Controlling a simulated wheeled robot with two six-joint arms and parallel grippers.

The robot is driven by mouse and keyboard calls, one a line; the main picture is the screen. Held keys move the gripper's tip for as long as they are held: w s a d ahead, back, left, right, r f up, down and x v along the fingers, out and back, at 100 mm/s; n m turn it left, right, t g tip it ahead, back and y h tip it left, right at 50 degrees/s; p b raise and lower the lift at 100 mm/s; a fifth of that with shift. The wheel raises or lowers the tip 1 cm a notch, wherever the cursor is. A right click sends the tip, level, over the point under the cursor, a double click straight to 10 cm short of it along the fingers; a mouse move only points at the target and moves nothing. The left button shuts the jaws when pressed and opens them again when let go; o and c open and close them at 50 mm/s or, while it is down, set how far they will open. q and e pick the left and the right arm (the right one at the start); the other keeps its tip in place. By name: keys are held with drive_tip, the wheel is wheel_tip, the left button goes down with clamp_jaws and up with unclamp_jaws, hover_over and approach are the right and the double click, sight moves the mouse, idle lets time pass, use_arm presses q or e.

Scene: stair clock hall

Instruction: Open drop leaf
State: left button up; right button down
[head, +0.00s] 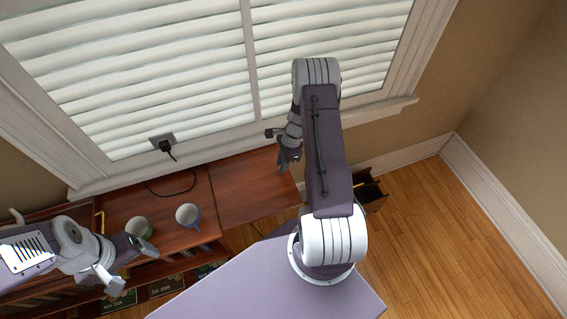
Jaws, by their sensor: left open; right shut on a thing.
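A reddish-brown wooden cabinet top (160,220) stands under the window. Its drop leaf (240,188) extends to the right from a seam and looks about level with the top. My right gripper (283,160) is at the leaf's far right edge and is shut on the leaf there; my arm partly hides the contact. My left gripper (130,267) is open and empty, in front of the cabinet top near the cups.
A dark open box (370,190) is right of my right arm. Floor at right is clear.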

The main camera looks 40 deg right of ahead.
drive_tip(key=shift+w+a+r, duration=0.1)
drive_tip(key=shift+a, duration=0.1)
drive_tip(key=c, duration=1.5)
unclamp_jaws()
drive_tip(key=shift+o, duration=1.1)
drive_tip(key=shift+a+r, duration=0.1)
drive_tip(key=shift+a, duration=0.05)
drive_tip(key=shift+w+a, duration=0.1)
drive_tip(key=shift+a, duration=0.1)
drive_tip(key=shift+d+r, duration=0.3)
drive_tip(key=v, duration=0.8)
drive_tip(key=shift+a+r, duration=0.15)
drive_tip(key=shift+r, duration=0.1)
